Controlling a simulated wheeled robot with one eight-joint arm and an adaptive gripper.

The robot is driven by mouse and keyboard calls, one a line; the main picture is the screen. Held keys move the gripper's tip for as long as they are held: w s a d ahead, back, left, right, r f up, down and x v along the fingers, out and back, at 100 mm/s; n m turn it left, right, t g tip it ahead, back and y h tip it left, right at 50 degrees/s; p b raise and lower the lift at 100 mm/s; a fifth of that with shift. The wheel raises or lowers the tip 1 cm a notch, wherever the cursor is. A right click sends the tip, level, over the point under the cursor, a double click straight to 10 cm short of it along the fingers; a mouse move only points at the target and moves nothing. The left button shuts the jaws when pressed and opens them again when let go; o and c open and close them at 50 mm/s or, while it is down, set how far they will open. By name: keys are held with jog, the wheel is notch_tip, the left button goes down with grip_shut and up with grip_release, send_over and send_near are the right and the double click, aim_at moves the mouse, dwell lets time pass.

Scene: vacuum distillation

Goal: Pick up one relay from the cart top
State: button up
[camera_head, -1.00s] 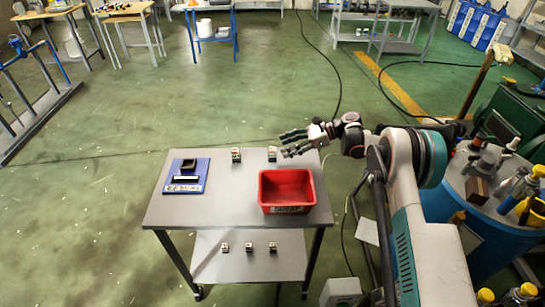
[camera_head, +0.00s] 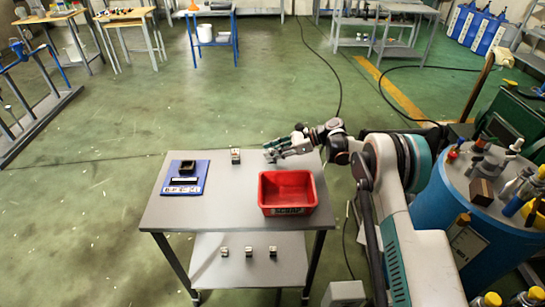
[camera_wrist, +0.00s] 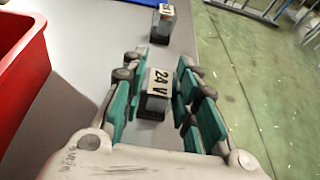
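A small relay with a white top marked "24 V" (camera_wrist: 158,82) stands on the cart top (camera_head: 225,220). In the wrist view my gripper (camera_wrist: 160,85) is open, with its teal fingers on both sides of this relay. Whether a finger touches it I cannot tell. In the head view my gripper (camera_head: 272,152) is low at the cart's back edge and mostly hides that relay. A second relay (camera_head: 236,156) stands apart to the left along the back edge; it also shows in the wrist view (camera_wrist: 162,24).
A red bin (camera_head: 287,205) stands in front of my gripper on the cart. A blue plate (camera_head: 193,189) with a black holder lies at the left. Several relays (camera_head: 248,252) stand on the lower shelf. A blue drum (camera_head: 430,205) is at the right.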

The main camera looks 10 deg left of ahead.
jog(key=shift+c, duration=0.9)
jog(key=shift+r, duration=0.1)
